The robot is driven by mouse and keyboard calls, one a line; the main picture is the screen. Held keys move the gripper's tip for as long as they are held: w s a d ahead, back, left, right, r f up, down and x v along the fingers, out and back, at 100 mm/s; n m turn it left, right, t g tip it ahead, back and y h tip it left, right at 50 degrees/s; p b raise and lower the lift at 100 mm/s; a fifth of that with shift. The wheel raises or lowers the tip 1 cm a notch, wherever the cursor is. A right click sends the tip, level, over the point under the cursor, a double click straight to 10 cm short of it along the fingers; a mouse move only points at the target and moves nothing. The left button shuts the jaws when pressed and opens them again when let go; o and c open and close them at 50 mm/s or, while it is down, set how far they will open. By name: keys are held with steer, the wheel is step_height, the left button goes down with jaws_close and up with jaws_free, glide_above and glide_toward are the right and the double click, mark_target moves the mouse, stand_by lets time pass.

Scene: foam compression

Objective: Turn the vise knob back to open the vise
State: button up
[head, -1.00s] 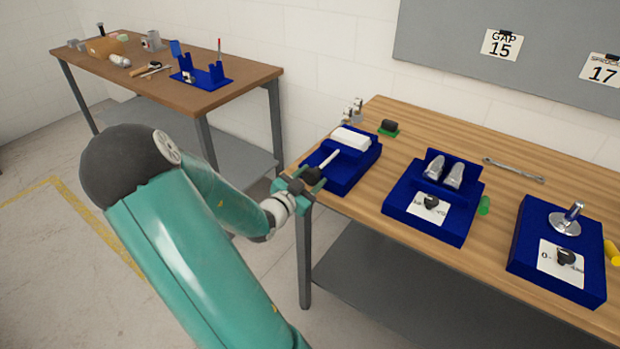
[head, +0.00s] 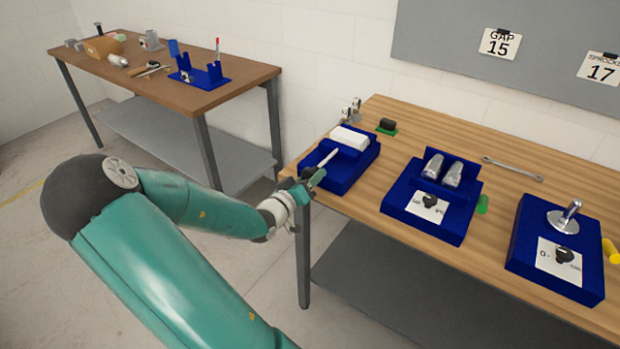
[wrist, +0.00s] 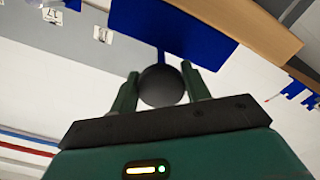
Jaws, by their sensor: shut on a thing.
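The blue vise (head: 345,168) stands at the left end of the wooden workbench, with a white block (head: 349,138) in it. A light screw rod (head: 328,157) runs from the vise toward my gripper. My gripper (head: 307,183) is at the front of the vise, by the bench's left edge. In the wrist view my gripper (wrist: 161,86) has its two green fingers on either side of the round dark knob (wrist: 162,86), shut on it. The blue vise body (wrist: 175,32) shows just beyond the knob. The knob is largely hidden in the head view.
Two more blue fixtures stand to the right: one with two metal cylinders (head: 443,169), one with a metal post (head: 567,219). A wrench (head: 513,168) lies behind them. A brown table (head: 165,80) with tools stands at the back left.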

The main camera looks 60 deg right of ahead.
steer(key=n, duration=0.4)
steer(key=shift+n, duration=0.4)
steer(key=shift+s+r+n, duration=0.1)
steer(key=shift+r+n, duration=0.05)
steer(key=shift+n, duration=1.75)
steer(key=o, duration=1)
steer(key=a, duration=0.4)
steer(key=w+a, duration=0.1)
steer(key=a, duration=0.4)
steer(key=w+a, duration=0.1)
steer(key=a, duration=0.3)
steer(key=shift+a, duration=0.35)
